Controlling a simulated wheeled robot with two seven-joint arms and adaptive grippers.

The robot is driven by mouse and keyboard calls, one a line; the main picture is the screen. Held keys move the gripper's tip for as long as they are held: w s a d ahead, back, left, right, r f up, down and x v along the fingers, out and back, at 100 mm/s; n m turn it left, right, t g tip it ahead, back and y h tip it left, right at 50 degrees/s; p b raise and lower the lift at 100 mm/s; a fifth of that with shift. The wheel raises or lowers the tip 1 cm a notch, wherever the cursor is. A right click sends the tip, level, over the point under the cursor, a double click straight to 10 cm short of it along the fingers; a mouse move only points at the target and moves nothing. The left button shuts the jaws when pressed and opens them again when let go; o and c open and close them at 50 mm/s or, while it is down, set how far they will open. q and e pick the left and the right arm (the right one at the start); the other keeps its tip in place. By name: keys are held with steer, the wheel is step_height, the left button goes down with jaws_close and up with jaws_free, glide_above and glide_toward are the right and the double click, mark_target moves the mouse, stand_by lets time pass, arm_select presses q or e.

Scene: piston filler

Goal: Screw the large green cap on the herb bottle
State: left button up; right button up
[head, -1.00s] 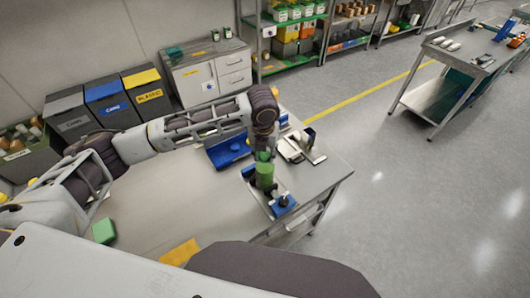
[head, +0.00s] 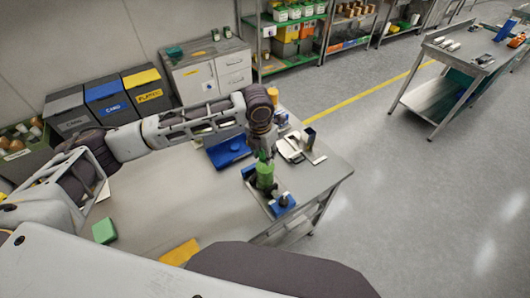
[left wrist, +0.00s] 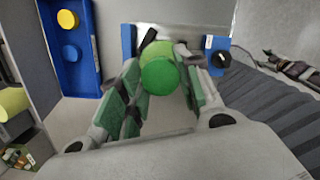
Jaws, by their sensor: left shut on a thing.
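The herb bottle (head: 265,178) is green and stands upright in a blue fixture (head: 283,205) near the table's right end. My left gripper (head: 264,155) points down directly over the bottle's top. In the left wrist view the large green cap (left wrist: 160,76) is a dark green disc between my green-padded fingers, which are shut on it. A lighter green part of the bottle (left wrist: 157,49) shows just behind the cap. I cannot tell whether the cap's thread is seated on the neck. My right gripper is not in view.
A blue tray (left wrist: 90,75) holds a yellow cap (left wrist: 68,19) and a blue cap (left wrist: 71,52). The fixture has a black knob (left wrist: 223,59). A green block (head: 104,231) and a yellow sheet (head: 180,252) lie on the table (head: 160,215), whose middle is mostly clear.

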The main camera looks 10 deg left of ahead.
arm_select(q)
steer(key=shift+m, duration=1.1)
steer(key=o, duration=1.3)
steer(key=shift+n, duration=0.3)
